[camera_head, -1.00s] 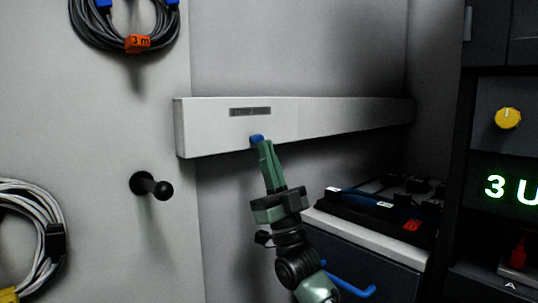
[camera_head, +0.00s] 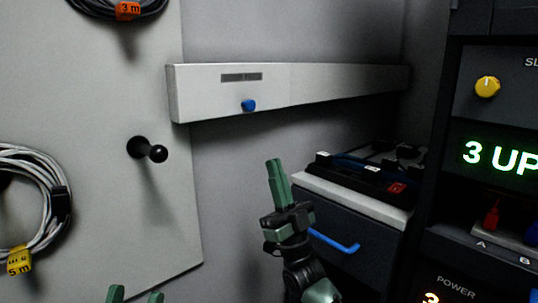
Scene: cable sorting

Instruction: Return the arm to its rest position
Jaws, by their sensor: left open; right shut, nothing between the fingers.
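My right gripper (camera_head: 277,178) is green and dark, points upward, and is shut with nothing between its fingers. It stands in front of the grey wall, below and apart from the blue knob (camera_head: 248,105). The knob sits on the lower edge of a long white wall box (camera_head: 300,88) with a small dark label. Only the two green fingertips of my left gripper (camera_head: 136,295) show at the bottom edge. They are spread apart with nothing visible between them. The rest of that gripper is out of view.
A white panel (camera_head: 90,100) at left carries a black peg (camera_head: 149,150), a grey coil (camera_head: 48,185) tagged 5 m and a black coil (camera_head: 95,8) tagged 3 m. A drawer cabinet (camera_head: 325,215) with a blue handle and a dark device rack (camera_head: 490,195) stand at right.

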